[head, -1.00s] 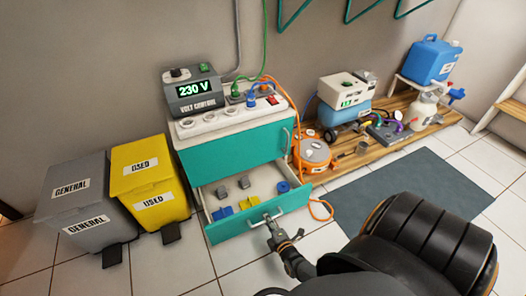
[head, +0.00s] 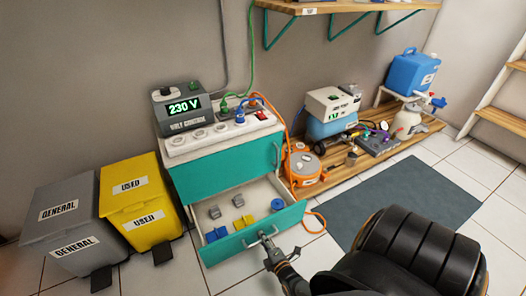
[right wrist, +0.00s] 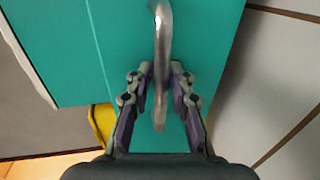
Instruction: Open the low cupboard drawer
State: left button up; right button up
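The low cupboard (head: 228,168) is a teal and white cabinet. Its lower drawer (head: 252,236) stands pulled out, with small blue, yellow and grey items inside. My right gripper (head: 268,250) is at the drawer's metal handle (head: 262,237). In the right wrist view the handle (right wrist: 162,40) runs between the two fingers of the right gripper (right wrist: 161,72). A gap shows on each side of the bar, so the fingers look open around it. The teal drawer front (right wrist: 205,40) lies beyond them. My left gripper is not in view.
A yellow bin (head: 140,205) and a grey bin (head: 65,230) stand left of the cupboard. An orange cable reel (head: 303,165) is close on its right. A voltage box (head: 180,108) sits on top.

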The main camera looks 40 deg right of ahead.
jog(key=v, duration=1.2)
jog(key=shift+d, duration=0.1)
